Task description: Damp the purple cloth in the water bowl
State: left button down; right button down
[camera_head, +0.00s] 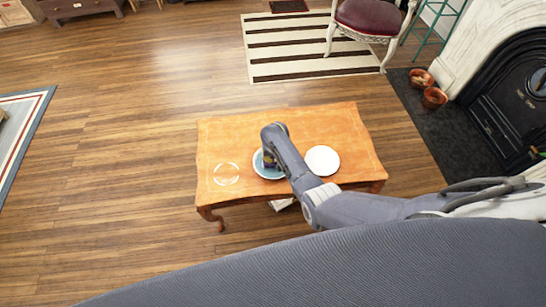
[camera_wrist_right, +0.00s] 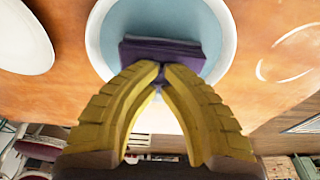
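The purple cloth (camera_wrist_right: 160,54) is a folded block between the yellow fingertips of my right gripper (camera_wrist_right: 161,72), which are closed together on its near edge. In the right wrist view the cloth appears over the inside of the pale blue water bowl (camera_wrist_right: 96,42). I cannot tell whether it touches the water. In the head view the bowl (camera_head: 257,167) stands on the table, partly hidden by my right arm, whose gripper end is above it. My left gripper is not in view.
The wooden table (camera_head: 340,120) also holds a white plate (camera_head: 322,160) right of the bowl and a clear, ring-like glass item (camera_head: 226,174) left of it. The table's back and right parts are clear. A red-seated chair (camera_head: 370,16) stands farther back.

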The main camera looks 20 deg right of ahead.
aim_at(273, 159)
dwell(0.4)
jog(key=shift+r, duration=2.95)
jog(key=shift+s, duration=0.1)
